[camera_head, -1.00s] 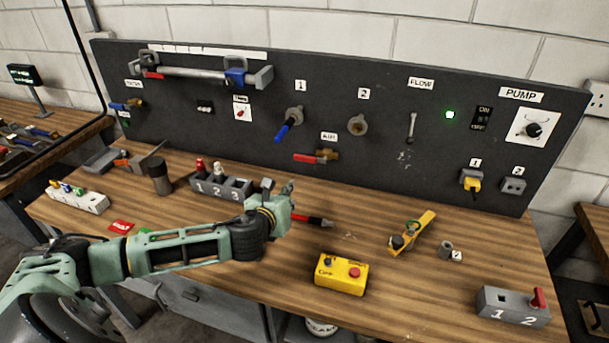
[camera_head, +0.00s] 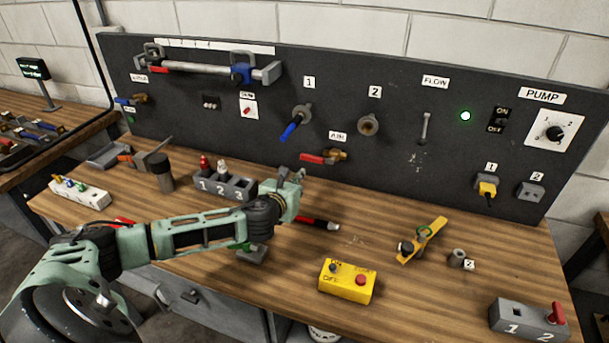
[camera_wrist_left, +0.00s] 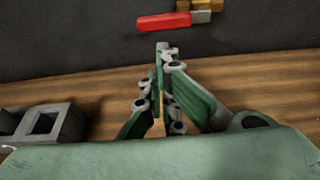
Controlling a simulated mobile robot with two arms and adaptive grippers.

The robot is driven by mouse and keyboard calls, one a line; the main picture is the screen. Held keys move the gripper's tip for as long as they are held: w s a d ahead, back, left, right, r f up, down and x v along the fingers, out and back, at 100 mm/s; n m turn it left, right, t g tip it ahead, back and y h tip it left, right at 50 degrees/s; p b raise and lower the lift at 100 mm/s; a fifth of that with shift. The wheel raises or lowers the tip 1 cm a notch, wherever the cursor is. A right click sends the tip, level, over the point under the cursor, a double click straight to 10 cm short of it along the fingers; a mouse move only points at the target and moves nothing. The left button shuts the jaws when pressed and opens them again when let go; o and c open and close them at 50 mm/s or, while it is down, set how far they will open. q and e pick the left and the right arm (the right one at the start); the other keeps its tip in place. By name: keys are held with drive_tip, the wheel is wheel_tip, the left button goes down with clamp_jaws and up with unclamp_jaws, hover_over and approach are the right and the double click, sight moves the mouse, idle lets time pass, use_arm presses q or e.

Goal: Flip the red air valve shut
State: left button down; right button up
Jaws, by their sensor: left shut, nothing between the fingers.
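The red air valve lever (camera_head: 311,158) sticks out to the left from its brass body (camera_head: 335,156) on the black panel, under the AIR label (camera_head: 338,136). The lever lies about level. My left gripper (camera_head: 291,175) is below and slightly left of the lever, above the bench, with its fingers together and empty. In the left wrist view the closed fingertips (camera_wrist_left: 163,47) point toward the panel, just below the red lever (camera_wrist_left: 165,22); a small gap shows between them. The brass body (camera_wrist_left: 197,6) is partly cut off at the top edge. My right gripper is not in view.
A grey 1-2-3 block (camera_head: 238,188) stands left of my gripper. A red-and-black marker-like tool (camera_head: 318,221) lies to its right. A blue-handled valve (camera_head: 290,130) hangs above. The yellow control box (camera_head: 346,282) is nearer the front.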

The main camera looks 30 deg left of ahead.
sight(317, 159)
use_arm(q)
drive_tip(key=x, duration=0.5)
drive_tip(key=shift+w, duration=0.1)
drive_tip(key=shift+w+a+f, duration=0.1)
drive_tip(key=shift+w+f, duration=0.15)
drive_tip(key=shift+w, duration=0.25)
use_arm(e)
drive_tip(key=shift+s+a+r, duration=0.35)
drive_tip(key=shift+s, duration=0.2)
use_arm(q)
drive_tip(key=shift+a+p, duration=0.1)
drive_tip(key=shift+p, duration=0.2)
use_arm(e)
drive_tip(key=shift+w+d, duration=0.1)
